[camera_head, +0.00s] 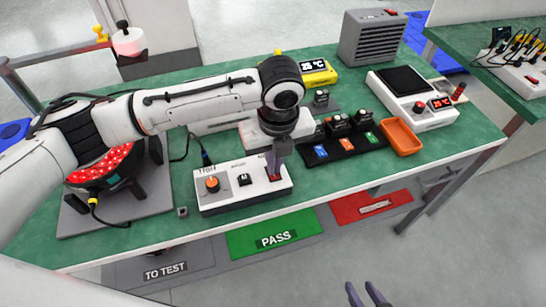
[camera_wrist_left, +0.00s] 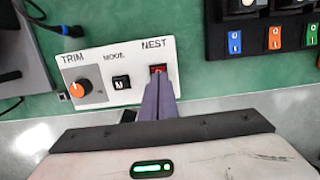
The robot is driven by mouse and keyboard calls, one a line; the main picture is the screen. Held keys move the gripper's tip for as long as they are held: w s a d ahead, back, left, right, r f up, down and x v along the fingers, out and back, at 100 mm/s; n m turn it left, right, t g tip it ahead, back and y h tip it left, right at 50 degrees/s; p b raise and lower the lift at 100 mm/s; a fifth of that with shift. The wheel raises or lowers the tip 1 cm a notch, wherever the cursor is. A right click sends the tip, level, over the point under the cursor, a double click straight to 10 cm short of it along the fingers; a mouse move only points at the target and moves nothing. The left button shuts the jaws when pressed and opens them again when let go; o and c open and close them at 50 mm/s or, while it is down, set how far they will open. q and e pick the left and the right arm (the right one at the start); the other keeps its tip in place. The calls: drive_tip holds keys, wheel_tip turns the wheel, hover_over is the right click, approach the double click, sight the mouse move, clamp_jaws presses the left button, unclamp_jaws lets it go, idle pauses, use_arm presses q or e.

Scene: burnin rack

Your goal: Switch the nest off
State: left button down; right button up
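The white control box (camera_head: 243,188) on the green bench has an orange TRIM knob (camera_head: 212,184), a MODE button (camera_head: 245,179) and a red NEST switch (camera_head: 274,171). In the left wrist view the NEST switch (camera_wrist_left: 158,70) is just beyond my fingertips. My left gripper (camera_head: 276,176) points down over the NEST end of the box. Its fingers (camera_wrist_left: 160,84) are together, with nothing visible between them, touching or very close to the switch, whose lower part they hide. I cannot tell the switch's position. My right gripper (camera_head: 362,288) is empty, fingers apart, at the bottom edge, away from the bench.
A black strip with coloured tags (camera_head: 348,146) and an orange tray (camera_head: 401,137) lie right of the box. A white instrument (camera_head: 413,98) stands behind. A red-lit round device (camera_head: 105,165) stands left. PASS (camera_head: 275,235) and TO TEST (camera_head: 165,270) areas lie below the front edge.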

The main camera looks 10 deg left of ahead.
use_arm(q)
drive_tip(key=shift+s+d+f, duration=0.15)
drive_tip(key=shift+s+f, duration=0.1)
drive_tip(key=shift+s, duration=0.15)
drive_tip(key=shift+r+p, duration=0.25)
drive_tip(key=shift+p, duration=0.1)
wheel_tip(320, 180, up, 4)
drive_tip(key=p, duration=0.3)
drive_tip(key=shift+w+d+f, duration=0.1)
drive_tip(key=shift+f, duration=0.05)
wheel_tip(320, 180, up, 10)
drive_tip(key=s, duration=0.1)
drive_tip(key=shift+d+b, duration=0.2)
drive_tip(key=shift+b, duration=0.15)
